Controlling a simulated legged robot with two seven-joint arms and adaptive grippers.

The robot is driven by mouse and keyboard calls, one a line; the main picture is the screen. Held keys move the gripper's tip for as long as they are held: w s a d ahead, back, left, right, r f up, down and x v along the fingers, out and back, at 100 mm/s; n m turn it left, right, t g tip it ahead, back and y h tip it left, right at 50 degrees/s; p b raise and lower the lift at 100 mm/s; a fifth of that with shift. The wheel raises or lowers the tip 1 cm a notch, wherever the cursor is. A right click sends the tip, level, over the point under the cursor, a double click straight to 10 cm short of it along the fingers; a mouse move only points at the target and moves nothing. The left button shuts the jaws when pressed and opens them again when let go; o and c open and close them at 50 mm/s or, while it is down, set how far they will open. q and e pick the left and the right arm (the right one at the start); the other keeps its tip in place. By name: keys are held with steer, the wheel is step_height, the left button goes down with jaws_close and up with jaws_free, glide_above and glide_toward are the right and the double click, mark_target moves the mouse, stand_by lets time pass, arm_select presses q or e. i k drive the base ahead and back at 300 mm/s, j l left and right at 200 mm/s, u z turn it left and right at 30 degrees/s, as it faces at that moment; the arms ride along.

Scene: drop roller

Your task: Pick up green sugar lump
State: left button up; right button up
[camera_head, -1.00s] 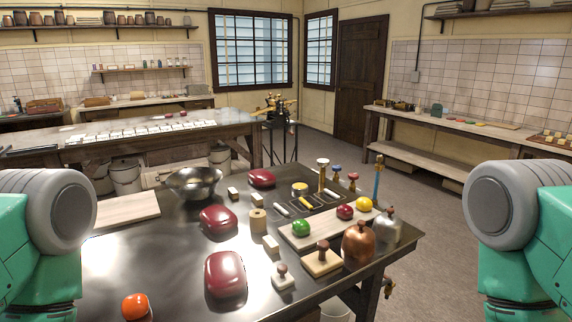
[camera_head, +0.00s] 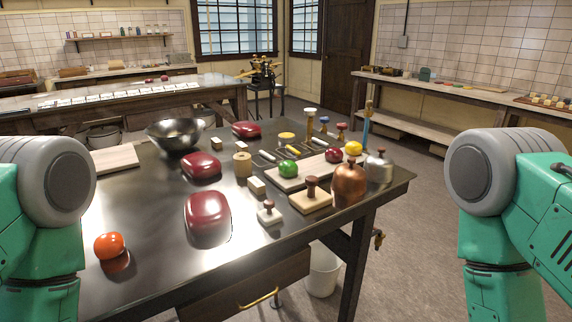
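The green sugar lump (camera_head: 288,168) is a round, shiny ball. It rests on the left part of a pale wooden board (camera_head: 286,183) on the dark metal table. A dark red ball (camera_head: 333,155) and a yellow ball (camera_head: 353,148) sit further right on or by the same board. An orange-red ball (camera_head: 109,246) sits alone near the table's front left. Only the grey and green upper parts of my two arms show, at the left and right edges. Both grippers are out of view.
Dark red rounded blocks (camera_head: 208,213) lie left of the board. A copper bottle (camera_head: 349,184), a silver bottle (camera_head: 379,167) and wooden-knobbed stamps (camera_head: 311,194) crowd its front right. A metal bowl (camera_head: 175,135) stands at the back left. The table's front left is mostly bare.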

mark_target(288, 168)
steer(key=i+l+u, duration=0.2)
steer(key=u, duration=0.2)
steer(key=i+l+u, duration=0.15)
steer(key=u, duration=0.3)
steer(key=i+l+u, duration=0.1)
steer(key=l+u, duration=0.3)
